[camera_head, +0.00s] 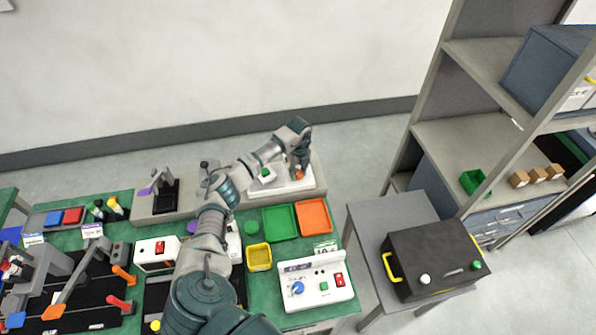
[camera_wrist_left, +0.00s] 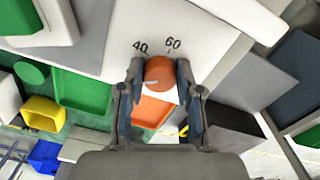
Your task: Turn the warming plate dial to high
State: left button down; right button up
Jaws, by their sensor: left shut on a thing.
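The warming plate (camera_head: 309,186) is a flat white unit at the back right of the bench. Its orange dial (camera_wrist_left: 160,73) shows in the left wrist view, with the printed marks 40 and 60 beside it and a pale pointer line on its face. My left gripper (camera_wrist_left: 162,88) has a finger on each side of the dial and is shut on it. In the head view the left gripper (camera_head: 299,169) reaches down over the plate, and a bit of the orange dial (camera_head: 299,174) shows below it. My right gripper is not in view.
Green (camera_head: 280,222) and orange (camera_head: 313,217) trays lie in front of the plate, beside a yellow bin (camera_head: 259,257). A white control box (camera_head: 316,281) with a blue knob stands nearer. A grey side table (camera_head: 390,212) holds a black case (camera_head: 432,258). Shelving stands at the right.

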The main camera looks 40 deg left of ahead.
pick_arm(q)
jog(key=shift+d, duration=0.25)
jog(key=shift+m, duration=0.9)
jog(key=shift+a+r+m, duration=0.1)
jog(key=shift+m, duration=0.7)
jog(key=m, duration=0.5)
jog(key=shift+w, duration=0.1)
jog(key=m, duration=0.5)
jog(key=m+b, duration=0.1)
jog(key=m, duration=0.2)
jog(key=shift+a+m, duration=0.1)
jog(key=shift+m, duration=1.1)
jog(key=m, duration=0.3)
jog(key=shift+r+b, duration=0.1)
jog(key=shift+b, duration=0.25)
jog(key=shift+m, duration=1)
jog(key=shift+a, duration=0.1)
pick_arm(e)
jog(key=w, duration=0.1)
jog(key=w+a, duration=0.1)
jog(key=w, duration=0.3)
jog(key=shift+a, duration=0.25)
pick_arm(q)
jog(key=shift+r, duration=0.15)
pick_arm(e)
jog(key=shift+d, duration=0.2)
